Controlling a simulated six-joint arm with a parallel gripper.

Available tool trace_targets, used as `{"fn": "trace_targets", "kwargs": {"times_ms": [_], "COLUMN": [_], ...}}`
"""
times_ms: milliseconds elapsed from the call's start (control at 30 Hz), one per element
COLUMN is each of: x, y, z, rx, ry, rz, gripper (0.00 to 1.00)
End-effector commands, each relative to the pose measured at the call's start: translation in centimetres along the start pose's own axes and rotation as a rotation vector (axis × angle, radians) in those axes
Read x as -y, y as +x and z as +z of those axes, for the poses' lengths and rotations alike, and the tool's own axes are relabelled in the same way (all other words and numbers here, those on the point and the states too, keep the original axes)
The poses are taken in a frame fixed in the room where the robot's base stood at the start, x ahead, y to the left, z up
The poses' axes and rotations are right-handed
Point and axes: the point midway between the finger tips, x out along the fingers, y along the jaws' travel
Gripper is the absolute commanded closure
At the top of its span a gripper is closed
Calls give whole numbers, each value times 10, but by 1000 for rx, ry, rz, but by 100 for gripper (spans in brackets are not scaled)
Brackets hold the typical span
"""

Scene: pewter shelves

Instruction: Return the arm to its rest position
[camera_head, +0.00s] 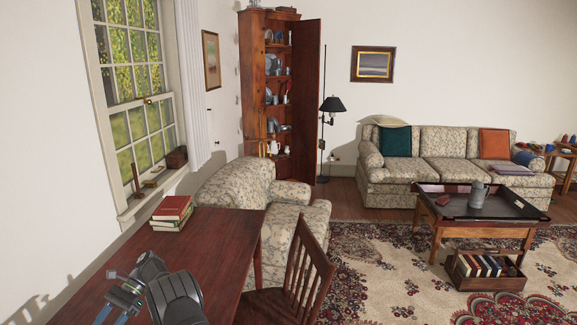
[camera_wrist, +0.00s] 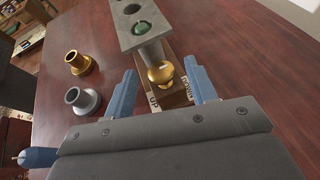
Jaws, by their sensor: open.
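My gripper (camera_wrist: 160,66) is open in the wrist view, with its two blue fingers spread apart. Between and just beyond the fingers is a brass knob (camera_wrist: 160,73) on a wooden block (camera_wrist: 176,88) with UP and DOWN labels. I cannot tell the exact gap, but the fingers do not appear to close on the knob. In the head view, part of my arm and gripper (camera_head: 118,306) show at the lower left over the dark red table (camera_head: 215,240). The knob and block are not visible there.
A grey plate (camera_wrist: 130,12) with a green piece (camera_wrist: 141,27) stands beyond the knob. A brass fitting (camera_wrist: 79,63) and a silver fitting (camera_wrist: 82,99) stand to the left. Books (camera_head: 172,211) lie at the table's far end by the window; a wooden chair (camera_head: 300,265) stands at its right.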

Motion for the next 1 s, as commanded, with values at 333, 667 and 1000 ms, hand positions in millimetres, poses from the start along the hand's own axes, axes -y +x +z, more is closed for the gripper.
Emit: {"fn": "trace_targets", "kwargs": {"times_ms": [333, 667, 1000], "x": [0, -25, -70], "y": [-6, -44, -91], "z": [14, 48, 66], "rx": [-1, -1, 0], "ry": [-2, 1, 0], "rz": [0, -2, -2], "gripper": [48, 48, 48]}}
